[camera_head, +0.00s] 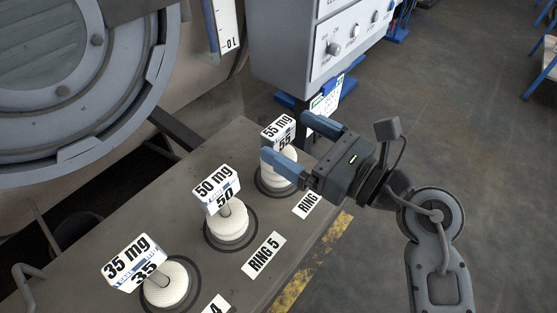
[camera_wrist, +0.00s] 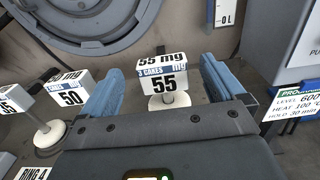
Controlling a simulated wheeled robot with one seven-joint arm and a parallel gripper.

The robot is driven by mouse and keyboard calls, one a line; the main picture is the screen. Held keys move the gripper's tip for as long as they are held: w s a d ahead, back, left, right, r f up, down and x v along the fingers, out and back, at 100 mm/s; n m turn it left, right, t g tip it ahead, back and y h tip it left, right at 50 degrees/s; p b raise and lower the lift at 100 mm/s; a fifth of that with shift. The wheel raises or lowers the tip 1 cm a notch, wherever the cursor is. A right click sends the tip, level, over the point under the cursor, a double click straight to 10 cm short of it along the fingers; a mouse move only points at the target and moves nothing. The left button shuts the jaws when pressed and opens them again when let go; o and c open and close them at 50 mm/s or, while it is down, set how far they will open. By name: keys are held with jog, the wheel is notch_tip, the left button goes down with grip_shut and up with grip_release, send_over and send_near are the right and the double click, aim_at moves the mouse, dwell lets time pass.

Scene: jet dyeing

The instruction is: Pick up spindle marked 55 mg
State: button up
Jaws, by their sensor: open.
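The spindle marked 55 mg (camera_head: 278,133) stands upright on a dark ring at the far end of the bench, with a white label block on top and a white round body below. In the wrist view the 55 label (camera_wrist: 165,78) is between the two blue fingers, a little beyond them. My gripper (camera_head: 300,143) is open, with one blue finger on the far right side of the spindle and the other in front of its body. In the head view the near finger hides part of the spindle body. I cannot tell whether a finger touches it.
The 50 mg spindle (camera_head: 226,220) and 35 mg spindle (camera_head: 163,284) stand on the same bench (camera_head: 150,215), nearer. Ring labels such as RING 5 (camera_head: 264,255) lie along its edge. A large round machine door (camera_head: 140,110) is left and a grey control box (camera_head: 285,45) behind.

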aim_at(272, 124)
jog(key=p+x, duration=0.1)
jog(key=x, duration=0.4)
jog(key=shift+w+a+r, duration=0.1)
jog(key=shift+w+a, duration=0.15)
jog(key=shift+w, duration=0.05)
grip_shut()
dwell(0.7)
